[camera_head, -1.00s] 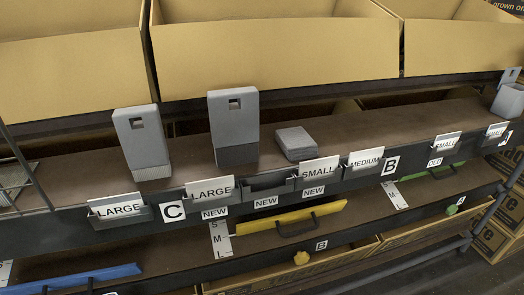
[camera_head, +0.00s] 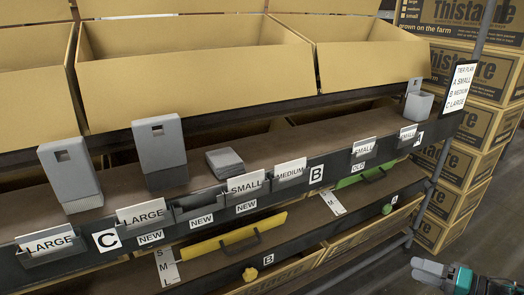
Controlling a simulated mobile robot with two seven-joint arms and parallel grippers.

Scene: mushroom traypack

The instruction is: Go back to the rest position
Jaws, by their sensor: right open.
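My right gripper (camera_head: 428,268) shows at the bottom right corner, beyond the right end of the rack and low over the floor. It is open, and I see nothing in it. My left gripper is out of view. On the rack's middle shelf (camera_head: 110,213) stand two tall grey holders (camera_head: 70,174) and (camera_head: 161,150), a low grey stack (camera_head: 224,161) and a small grey bin (camera_head: 418,104) at the right end. My right gripper is apart from all of them.
Open cardboard boxes (camera_head: 200,82) fill the upper shelf. A yellow bar (camera_head: 231,236) and a green bar (camera_head: 364,174) lie on the lower shelf. Stacked cartons (camera_head: 461,160) stand behind the rack's right post (camera_head: 439,150). The grey floor (camera_head: 480,235) at the right is clear around my gripper.

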